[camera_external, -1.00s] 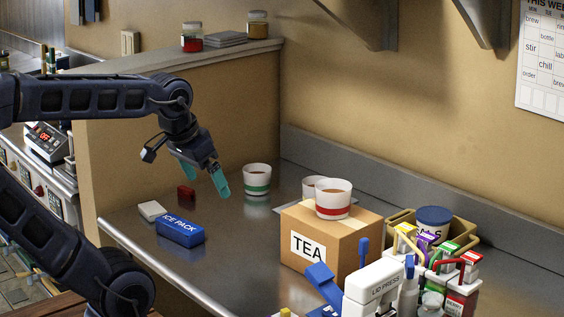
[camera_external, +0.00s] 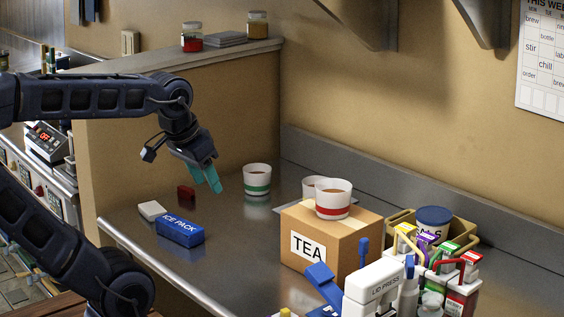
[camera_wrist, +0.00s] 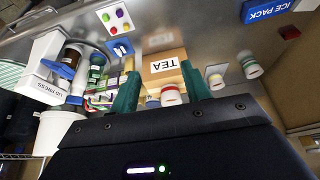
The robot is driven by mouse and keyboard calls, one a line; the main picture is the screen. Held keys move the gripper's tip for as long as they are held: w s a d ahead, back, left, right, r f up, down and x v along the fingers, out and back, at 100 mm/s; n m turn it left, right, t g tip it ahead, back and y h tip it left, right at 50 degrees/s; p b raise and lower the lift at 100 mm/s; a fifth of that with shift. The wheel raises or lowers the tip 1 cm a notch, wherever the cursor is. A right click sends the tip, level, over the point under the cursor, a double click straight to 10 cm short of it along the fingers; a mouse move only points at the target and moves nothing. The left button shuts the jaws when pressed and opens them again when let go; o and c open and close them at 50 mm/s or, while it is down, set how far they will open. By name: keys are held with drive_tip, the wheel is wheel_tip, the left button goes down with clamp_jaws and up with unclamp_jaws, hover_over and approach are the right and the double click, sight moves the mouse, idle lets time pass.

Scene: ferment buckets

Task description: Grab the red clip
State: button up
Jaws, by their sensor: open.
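A small dark red block, which looks like the red clip (camera_external: 186,193), sits on the steel counter behind the ice pack and beside a white block. It also shows at the upper right of the wrist view (camera_wrist: 291,32). My gripper (camera_external: 207,180) is above the counter, a little to the right of the red clip, apart from it and empty. In the wrist view its two teal fingers (camera_wrist: 162,88) are spread, with the TEA box beyond them and the red clip well off to the right.
The blue ice pack (camera_external: 180,230) and white block (camera_external: 151,210) lie near the red clip. A green-banded cup (camera_external: 257,180) stands to its right. The TEA box (camera_external: 325,245) carries a red-banded cup (camera_external: 333,198). A lid press (camera_external: 373,288) and packets crowd the right. A low wall (camera_external: 180,125) stands behind.

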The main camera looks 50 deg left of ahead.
drive_tip(key=w+a+r+m+g+y, duration=0.1)
drive_tip(key=w+a+m, duration=0.2)
drive_tip(key=w+a, duration=0.55)
drive_tip(key=w+a+r+m+g, duration=0.1)
drive_tip(key=w+a+r+m, duration=0.3)
drive_tip(key=w, duration=0.7)
drive_tip(key=m+g+h, duration=0.1)
drive_tip(key=m+g, duration=0.2)
drive_tip(key=m, duration=0.6)
hover_over(189, 190)
drive_tip(key=f, duration=2.6)
drive_tip(key=shift+d, duration=0.3)
wheel_tip(189, 190, down, 5)
drive_tip(key=shift+w, duration=0.1)
drive_tip(key=shift+a+f, duration=0.2)
drive_tip(key=shift+f, duration=1.15)
drive_tip(key=shift+a+f, duration=0.2)
drive_tip(key=shift+f, duration=1.1)
clamp_jaws()
